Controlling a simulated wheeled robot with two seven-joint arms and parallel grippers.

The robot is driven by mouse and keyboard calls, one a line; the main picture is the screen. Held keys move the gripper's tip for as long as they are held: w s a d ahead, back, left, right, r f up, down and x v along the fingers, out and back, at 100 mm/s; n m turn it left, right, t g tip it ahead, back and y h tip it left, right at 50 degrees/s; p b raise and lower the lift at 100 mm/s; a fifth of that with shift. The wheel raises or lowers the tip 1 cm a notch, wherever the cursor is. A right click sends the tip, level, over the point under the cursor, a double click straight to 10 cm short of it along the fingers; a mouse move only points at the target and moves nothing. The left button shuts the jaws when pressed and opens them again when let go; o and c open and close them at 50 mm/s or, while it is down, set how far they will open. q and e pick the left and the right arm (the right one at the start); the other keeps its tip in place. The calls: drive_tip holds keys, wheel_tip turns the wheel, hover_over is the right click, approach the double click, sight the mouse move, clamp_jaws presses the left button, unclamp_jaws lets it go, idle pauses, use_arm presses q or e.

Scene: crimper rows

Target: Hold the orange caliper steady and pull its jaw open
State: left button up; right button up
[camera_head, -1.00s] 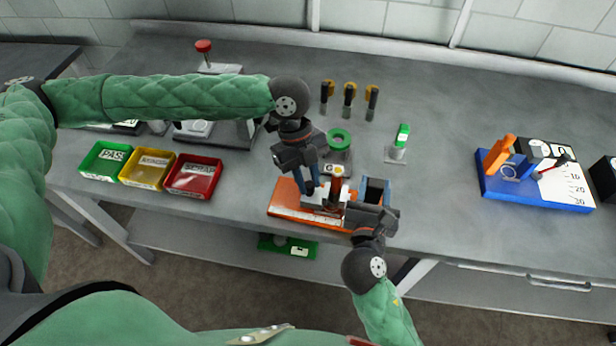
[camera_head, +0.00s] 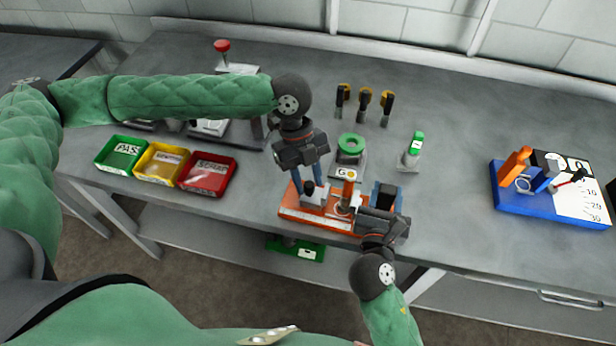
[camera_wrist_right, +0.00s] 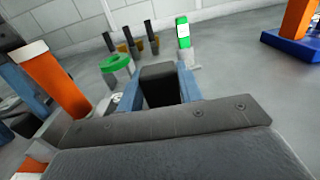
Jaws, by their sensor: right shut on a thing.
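The orange caliper (camera_head: 290,208) lies near the bench's front edge, with an orange base, a pale block (camera_head: 313,203) carrying a dark knob, and an upright orange post (camera_head: 348,188). My left gripper (camera_head: 309,184) points down over its left part, its blue fingers spread on either side of the dark knob; contact cannot be told. My right gripper (camera_head: 386,194) is at the caliper's right end. In the right wrist view its blue fingers are shut on a dark block (camera_wrist_right: 160,84). The orange post (camera_wrist_right: 52,82) also shows there at left.
Green (camera_head: 102,160), yellow (camera_head: 143,170) and red (camera_head: 187,182) trays stand left. A green ring on a stand (camera_head: 351,143), a green-topped piece (camera_head: 417,142) and several dark-yellow uprights stand behind. A blue-based gauge (camera_head: 540,209) is at right. Bench between is clear.

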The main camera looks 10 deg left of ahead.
use_arm(q)
drive_tip(key=v, duration=1.2)
drive_tip(key=shift+w, duration=0.1)
use_arm(e)
drive_tip(key=o, duration=1.2)
drive_tip(key=shift+c, duration=0.2)
drive_tip(key=shift+s, duration=0.1)
